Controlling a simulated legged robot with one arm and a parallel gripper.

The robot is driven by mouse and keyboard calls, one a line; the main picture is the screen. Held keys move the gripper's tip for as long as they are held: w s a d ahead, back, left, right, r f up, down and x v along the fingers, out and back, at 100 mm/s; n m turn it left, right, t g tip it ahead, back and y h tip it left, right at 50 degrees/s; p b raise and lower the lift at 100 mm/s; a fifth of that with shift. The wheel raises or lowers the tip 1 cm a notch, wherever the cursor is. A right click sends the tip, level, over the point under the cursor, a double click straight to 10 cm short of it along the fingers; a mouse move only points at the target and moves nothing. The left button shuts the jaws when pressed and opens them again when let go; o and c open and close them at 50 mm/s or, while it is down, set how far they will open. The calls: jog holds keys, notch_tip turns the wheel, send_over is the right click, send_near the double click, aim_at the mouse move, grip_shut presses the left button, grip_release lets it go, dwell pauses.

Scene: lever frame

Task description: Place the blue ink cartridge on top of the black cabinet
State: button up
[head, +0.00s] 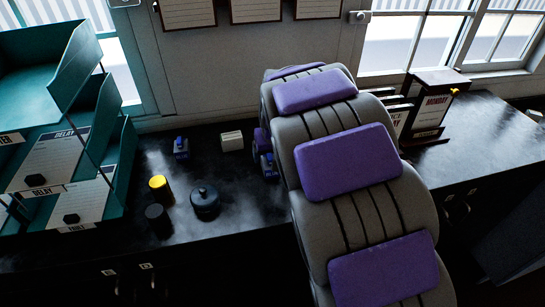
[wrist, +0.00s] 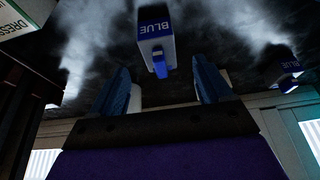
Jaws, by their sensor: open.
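The blue ink cartridge (wrist: 152,28), a white block with a blue "BLUE" label and a blue tab, is ahead of my gripper in the wrist view. In the head view, the cartridge (head: 268,167) shows just left of my arm, partly covered by it. My gripper (wrist: 160,75) is open and empty. Its two blue fingers appear on either side of the cartridge's tab in the picture; contact is not visible. My arm hides most of the gripper in the head view. The dark cabinet (head: 235,228) has a black top and drawer handles along its front.
A second blue-tabbed cartridge (head: 181,148) stands further left. A small white box (head: 232,141), a yellow-topped jar (head: 159,188), a black jar (head: 158,220) and a round black pot (head: 205,201) are nearby. Teal trays (head: 121,165) stand at left, a calendar stand (head: 430,115) at right.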

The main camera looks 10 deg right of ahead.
jog(key=v, duration=0.5)
jog(key=s+f+g, duration=0.1)
jog(key=s+g, duration=0.2)
jog(key=s, duration=1.6)
jog(key=s+f+g, duration=0.2)
jog(key=s+g, duration=0.1)
jog(key=s, duration=1.5)
jog(key=shift+s+d+f+p, duration=0.15)
jog(key=shift+s+f+p, duration=0.15)
jog(key=shift+s, duration=0.1)
jog(key=shift+a, duration=0.25)
